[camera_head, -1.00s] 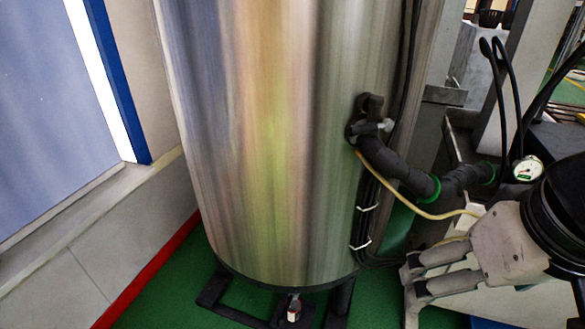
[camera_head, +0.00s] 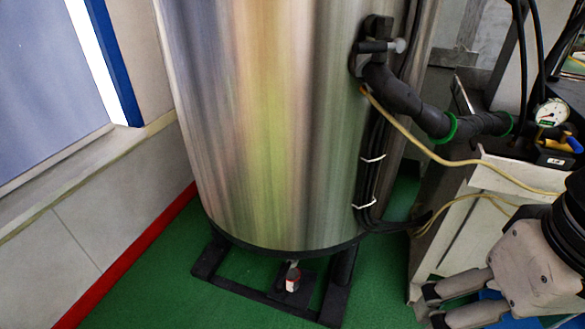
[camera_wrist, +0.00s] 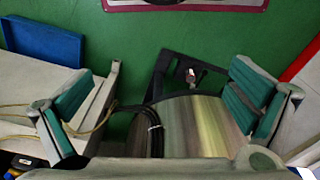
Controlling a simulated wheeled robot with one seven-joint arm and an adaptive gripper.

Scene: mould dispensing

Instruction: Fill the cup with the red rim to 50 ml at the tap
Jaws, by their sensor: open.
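A small red-and-white fitting (camera_head: 292,281) sits low at the front foot of the steel tank (camera_head: 270,120). It also shows small in the wrist view (camera_wrist: 191,75). I cannot tell whether it is the tap or a cup; no cup with a red rim can be made out for certain. My gripper (camera_head: 432,306) is at the lower right, right of the tank and beside the bench. In the wrist view my gripper (camera_wrist: 163,78) has its green-padded fingers wide apart, with nothing held between them.
A black pipe with green rings (camera_head: 410,100) runs from the tank to the bench (camera_head: 450,255). Yellow and black cables hang there. A pressure gauge (camera_head: 551,112) stands on the bench. A wall with a red skirting (camera_head: 130,268) is at left. Green floor (camera_head: 385,300) is clear before the tank.

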